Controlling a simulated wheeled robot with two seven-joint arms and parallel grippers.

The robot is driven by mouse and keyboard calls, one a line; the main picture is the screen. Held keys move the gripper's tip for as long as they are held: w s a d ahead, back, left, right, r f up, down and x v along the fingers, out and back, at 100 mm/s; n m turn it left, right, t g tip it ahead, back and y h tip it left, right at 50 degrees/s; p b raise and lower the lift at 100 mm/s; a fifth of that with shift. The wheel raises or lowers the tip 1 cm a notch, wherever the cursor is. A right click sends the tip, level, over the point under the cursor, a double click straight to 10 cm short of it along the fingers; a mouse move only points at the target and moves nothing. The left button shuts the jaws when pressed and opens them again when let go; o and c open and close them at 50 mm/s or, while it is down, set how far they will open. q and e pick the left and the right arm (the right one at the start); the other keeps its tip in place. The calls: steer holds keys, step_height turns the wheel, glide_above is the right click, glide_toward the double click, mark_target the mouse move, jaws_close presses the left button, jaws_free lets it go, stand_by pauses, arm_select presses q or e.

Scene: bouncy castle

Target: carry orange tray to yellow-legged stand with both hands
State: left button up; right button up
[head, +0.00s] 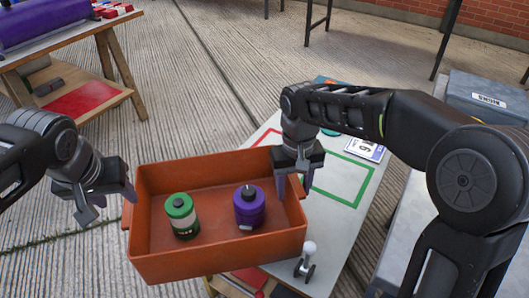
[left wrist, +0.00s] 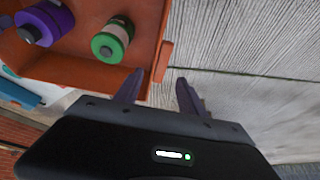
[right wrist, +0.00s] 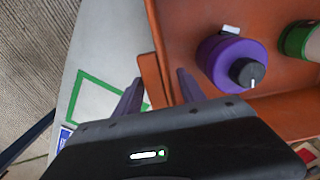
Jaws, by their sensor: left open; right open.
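The orange tray (head: 215,165) is an open box with a green-and-white canister (head: 181,214) and a purple canister (head: 248,208) inside. It is at the left part of a white-topped table. My left gripper (head: 113,203) is open at the tray's left end; in the left wrist view the end lug (left wrist: 165,62) lies between its fingers. My right gripper (head: 293,183) is open at the right end; in the right wrist view the tray's end lug (right wrist: 153,80) lies between its fingers. I cannot pick out a yellow-legged stand with certainty.
The white tabletop (head: 345,195) has green and red outlines and a small white-knobbed item (head: 306,258). A wooden bench (head: 75,55) with a purple roll (head: 40,22) stands at upper left. Grey cases (head: 487,100) stand at right. Concrete floor is free behind.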

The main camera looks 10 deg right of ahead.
arm_select(q)
steer(key=v, duration=0.4)
arm_select(e)
step_height(320, 180, up, 8)
steer(key=shift+f, duration=0.25)
stand_by(0.5)
arm_select(q)
steer(key=p+v, duration=0.6)
steer(key=v, duration=0.3)
arm_select(e)
steer(key=shift+r, duration=3)
